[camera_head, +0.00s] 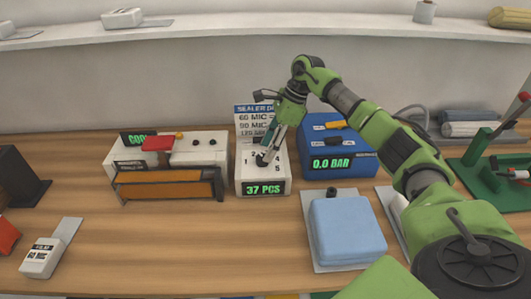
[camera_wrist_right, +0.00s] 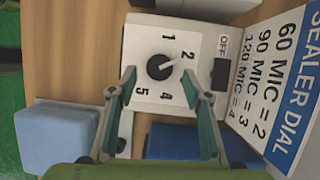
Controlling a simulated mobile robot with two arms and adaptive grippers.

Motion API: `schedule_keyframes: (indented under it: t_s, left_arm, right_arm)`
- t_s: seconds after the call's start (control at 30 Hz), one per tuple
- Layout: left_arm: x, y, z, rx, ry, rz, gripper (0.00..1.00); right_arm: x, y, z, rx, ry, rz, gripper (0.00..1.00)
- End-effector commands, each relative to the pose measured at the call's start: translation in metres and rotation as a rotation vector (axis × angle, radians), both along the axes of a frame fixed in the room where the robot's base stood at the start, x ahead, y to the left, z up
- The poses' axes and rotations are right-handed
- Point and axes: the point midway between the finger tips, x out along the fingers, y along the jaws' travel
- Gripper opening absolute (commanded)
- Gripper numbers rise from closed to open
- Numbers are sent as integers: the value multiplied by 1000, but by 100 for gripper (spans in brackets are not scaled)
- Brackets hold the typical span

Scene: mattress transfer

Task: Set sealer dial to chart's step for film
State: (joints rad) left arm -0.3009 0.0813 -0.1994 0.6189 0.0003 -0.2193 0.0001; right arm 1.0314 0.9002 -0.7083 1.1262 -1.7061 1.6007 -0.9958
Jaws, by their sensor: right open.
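The dial (camera_wrist_right: 160,67) is a black round knob on a white box (camera_head: 247,172), with numbers around it. Its light pointer mark points toward 2. The chart (camera_wrist_right: 276,75), headed SEALER DIAL, stands behind the box and reads 60 MIC = 2 on its first line. The film box (camera_head: 40,258) at the front left is labelled 60 MIC. My right gripper (camera_head: 262,158) is open over the dial; in the wrist view its fingers (camera_wrist_right: 159,82) lie either side of the knob's near side. I cannot tell whether they touch it. My left gripper is out of view.
The sealer (camera_head: 170,188) with an orange front is left of the dial box, whose display reads 37 PCS. A blue unit (camera_head: 312,160) showing 0.0 BAR is close on its right. A pale blue block (camera_head: 346,230) lies in front. The front middle of the table is clear.

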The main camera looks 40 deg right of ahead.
Motion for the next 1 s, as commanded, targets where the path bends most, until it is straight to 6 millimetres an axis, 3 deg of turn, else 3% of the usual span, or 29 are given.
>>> schedule_keyframes:
  t_s: [0.2, 0.4, 0.6, 1.0]
  left_arm:
    - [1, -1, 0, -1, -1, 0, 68]
    - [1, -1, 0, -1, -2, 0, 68]
    - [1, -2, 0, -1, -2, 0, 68]
    - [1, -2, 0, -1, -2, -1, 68]
  right_arm:
    - [-7, -18, 46, -1, -3, -2, 45]
    - [-12, -28, 74, -1, -2, -1, 45]
    - [-14, -32, 83, 0, 0, -1, 45]
    - [-14, -32, 83, -1, 1, -1, 45]
